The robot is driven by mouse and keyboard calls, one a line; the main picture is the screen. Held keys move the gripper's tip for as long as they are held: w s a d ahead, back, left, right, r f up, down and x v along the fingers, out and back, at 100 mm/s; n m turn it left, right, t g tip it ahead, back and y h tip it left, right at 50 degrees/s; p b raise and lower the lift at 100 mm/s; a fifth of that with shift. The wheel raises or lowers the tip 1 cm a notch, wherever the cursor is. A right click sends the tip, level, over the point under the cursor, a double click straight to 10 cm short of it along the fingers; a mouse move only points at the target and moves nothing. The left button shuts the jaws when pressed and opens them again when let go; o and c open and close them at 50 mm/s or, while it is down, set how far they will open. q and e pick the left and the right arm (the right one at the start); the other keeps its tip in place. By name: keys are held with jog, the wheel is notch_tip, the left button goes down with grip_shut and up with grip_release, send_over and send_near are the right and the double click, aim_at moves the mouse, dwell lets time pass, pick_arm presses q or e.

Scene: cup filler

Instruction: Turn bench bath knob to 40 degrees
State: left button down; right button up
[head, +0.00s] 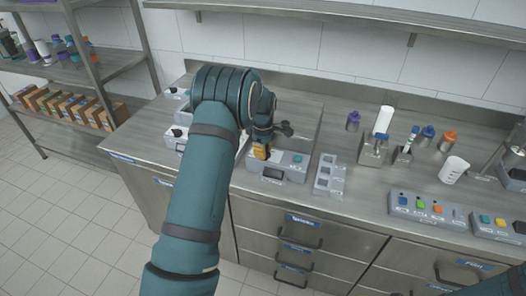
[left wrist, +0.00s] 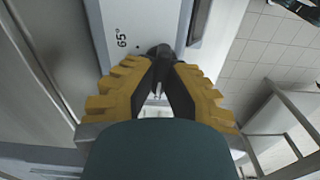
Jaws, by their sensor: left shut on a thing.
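The bench bath (head: 296,160) is a light grey unit with a small dark display on its front, standing on the steel counter. Its black knob (left wrist: 160,51) shows in the left wrist view, partly hidden by my fingers, on a pale panel printed "65°". In the left wrist view the fingertips (left wrist: 161,62) close in on the knob from both sides. The knob's pointer and the 40 degree mark cannot be made out. My right gripper is out of view.
A grey block with square wells (head: 329,180) stands right of the bath. Farther right are a white bottle (head: 383,120), a white beaker (head: 454,169) and a box with coloured buttons (head: 428,210). A shelf with brown boxes (head: 62,104) stands at left.

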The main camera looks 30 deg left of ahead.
pick_arm(q)
jog(key=m, duration=0.5)
jog(key=shift+f, duration=0.1)
jog(key=m, duration=0.5)
jog(key=shift+w+d+m, duration=0.1)
jog(key=shift+m, duration=0.2)
dwell(0.4)
jog(key=c, duration=1)
grip_release()
jog(key=shift+c, duration=0.2)
jog(key=shift+w, duration=0.1)
jog(key=shift+r, duration=0.4)
notch_tip(320, 180, up, 11)
jog(key=shift+r, duration=0.15)
